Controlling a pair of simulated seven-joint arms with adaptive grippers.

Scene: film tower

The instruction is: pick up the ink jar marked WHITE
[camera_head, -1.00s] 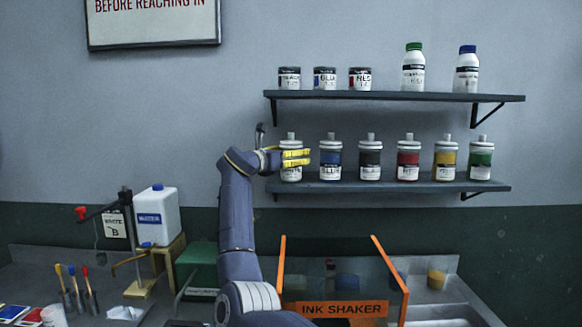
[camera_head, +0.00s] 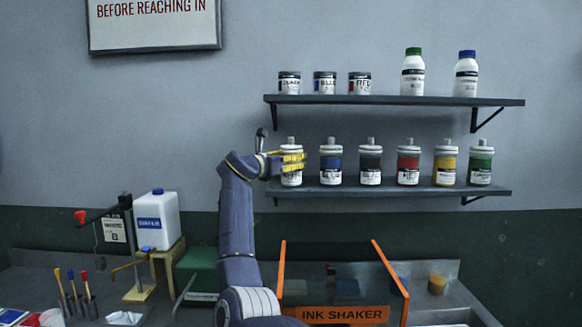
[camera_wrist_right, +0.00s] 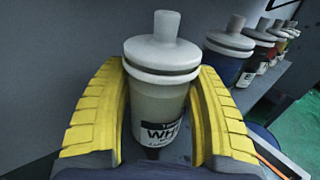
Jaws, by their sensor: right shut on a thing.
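The ink jar marked WHITE (camera_head: 291,179) is a white jar with a pale lid and knob, at the left end of the lower shelf (camera_head: 400,190). It stands upright, level with the other jars in the row, and appears to rest on the shelf. My right gripper (camera_head: 292,162) is shut on it, with yellow ribbed fingers around its upper body. In the right wrist view the jar (camera_wrist_right: 160,105) sits between the two yellow fingers, its label partly readable as "WH". Its base is hidden there. My left gripper is not in view.
A blue ink jar (camera_head: 331,163) stands close to the right, followed by black, red, yellow and green jars. The upper shelf (camera_head: 400,99) above holds small tins and two white bottles. An orange-edged ink shaker (camera_head: 343,313) is below.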

